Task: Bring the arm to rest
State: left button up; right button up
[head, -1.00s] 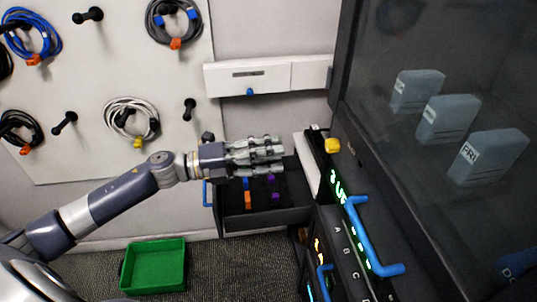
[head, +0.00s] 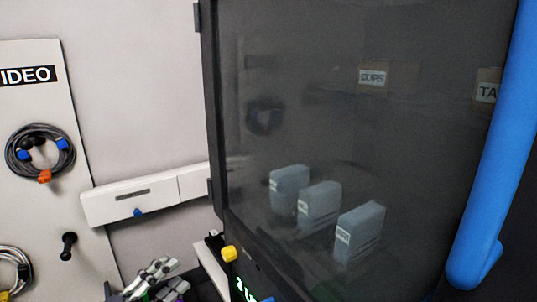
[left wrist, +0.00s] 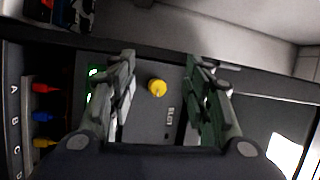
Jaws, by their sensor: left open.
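My left gripper (head: 165,279) shows at the bottom left of the head view, partly cut off by the lower edge. In the left wrist view the left gripper (left wrist: 160,75) has its two fingers spread apart with nothing held between them. A yellow knob (left wrist: 157,87) on a dark panel shows in the gap between the fingers; how far it is from them I cannot tell. The yellow knob (head: 230,253) also shows in the head view, to the right of the gripper. My right gripper is not in view.
A dark glass-fronted cabinet (head: 330,120) with a blue handle (head: 490,150) fills the right. Grey blocks (head: 319,203) stand behind its glass. A white wall rail (head: 135,200) and a pegboard with a coiled grey cable (head: 40,150) are at left. Coloured plugs (left wrist: 45,116) show beside lettered slots.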

pick_arm(q)
jog(key=s+a+f+n+g+y, duration=0.2)
jog(key=s+f+n+y, duration=0.2)
jog(key=f+n+y, duration=0.3)
jog(key=s+a+f+n+g+y, duration=0.1)
jog(key=s+a+f+n+y, duration=0.2)
jog(key=f+n, duration=0.55)
jog(key=s+d+f+n+g, duration=0.3)
jog(key=s+f+g, duration=0.15)
jog(key=s, duration=0.55)
jog(key=s+d+f+n+g, duration=0.3)
jog(key=s+d+g, duration=0.15)
jog(key=s, duration=0.55)
notch_tip(320, 180, down, 27)
jog(key=s+g, duration=0.2)
jog(key=s+a+f, duration=0.2)
jog(key=s+f, duration=0.6)
jog(key=s+a+f+g, duration=0.1)
jog(key=s+a+f, duration=0.1)
jog(key=s+f, duration=0.6)
jog(key=shift+s+m+y, duration=0.4)
jog(key=shift+m, duration=0.05)
